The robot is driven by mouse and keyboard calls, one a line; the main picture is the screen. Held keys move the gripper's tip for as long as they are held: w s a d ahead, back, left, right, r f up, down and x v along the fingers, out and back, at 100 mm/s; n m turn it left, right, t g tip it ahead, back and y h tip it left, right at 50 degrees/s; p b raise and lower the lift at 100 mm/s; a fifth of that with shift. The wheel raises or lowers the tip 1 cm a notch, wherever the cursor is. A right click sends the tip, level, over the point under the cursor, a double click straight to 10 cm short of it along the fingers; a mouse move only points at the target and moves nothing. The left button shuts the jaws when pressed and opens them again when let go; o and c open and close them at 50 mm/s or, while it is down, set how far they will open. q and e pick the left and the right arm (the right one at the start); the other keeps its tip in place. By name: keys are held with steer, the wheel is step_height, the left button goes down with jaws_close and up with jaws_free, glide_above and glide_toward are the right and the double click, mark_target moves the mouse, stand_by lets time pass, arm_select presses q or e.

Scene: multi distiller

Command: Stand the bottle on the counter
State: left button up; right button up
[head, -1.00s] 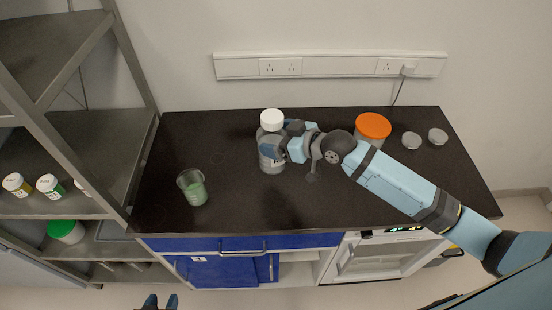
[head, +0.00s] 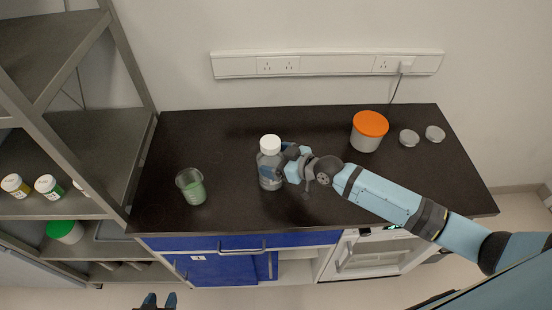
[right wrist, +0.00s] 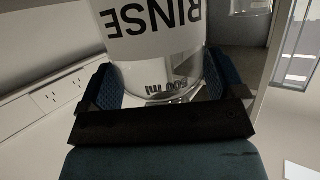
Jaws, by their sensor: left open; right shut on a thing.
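The bottle (head: 269,168) is clear with a white cap and stands upright over the middle of the dark counter (head: 235,140). Its base appears at the counter surface, though I cannot tell whether it touches. My right gripper (head: 285,168) reaches it from the right and is shut on its body. In the right wrist view the bottle (right wrist: 150,25) sits between the two blue fingers, with "RINSE" and "500 ml" upside down. My left gripper (head: 158,301) is open and empty at the bottom edge, in front of the counter.
An orange-lidded jar (head: 369,130) and two grey lids (head: 409,138) are at the right. A metal shelf (head: 100,60) borders the left. The counter between beaker and bottle is clear.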

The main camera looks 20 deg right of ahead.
steer(key=o, duration=1.1)
steer(key=shift+f, duration=0.1)
steer(key=shift+o, duration=0.2)
steer(key=shift+r, duration=0.2)
steer(key=b+v, duration=0.1)
steer(key=v, duration=1.1)
